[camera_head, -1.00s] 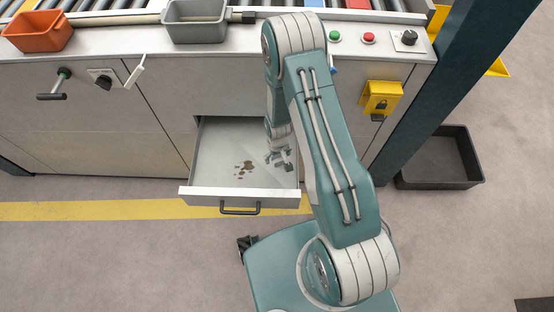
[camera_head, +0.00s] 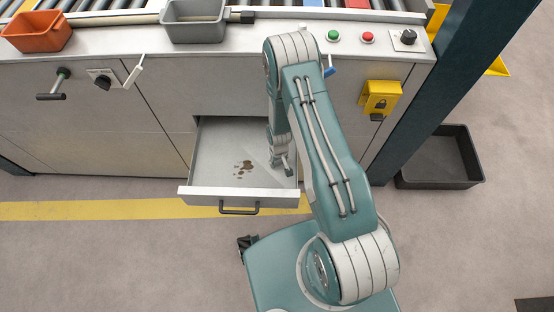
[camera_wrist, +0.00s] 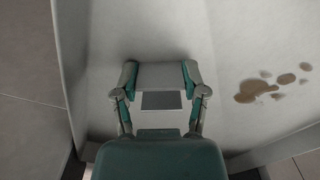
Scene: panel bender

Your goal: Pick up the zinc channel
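The zinc channel (camera_wrist: 165,75) is a short pale grey piece lying across the gap between my fingertips in the wrist view. My gripper (camera_wrist: 160,78) has one teal and grey finger against each end of it, with no clear gap, so it looks shut on the channel. A dark rectangle shows just below the pale piece in that view. In the head view my gripper (camera_head: 284,167) is low inside the right part of the open drawer (camera_head: 215,191). The channel cannot be made out there.
Brown stains (camera_head: 243,167) mark the drawer floor, left of my gripper. The drawer front has a dark handle (camera_head: 239,211). A grey bin (camera_head: 195,22) and an orange bin (camera_head: 38,32) stand on the machine's ledge. A black crate (camera_head: 440,160) is on the floor at right.

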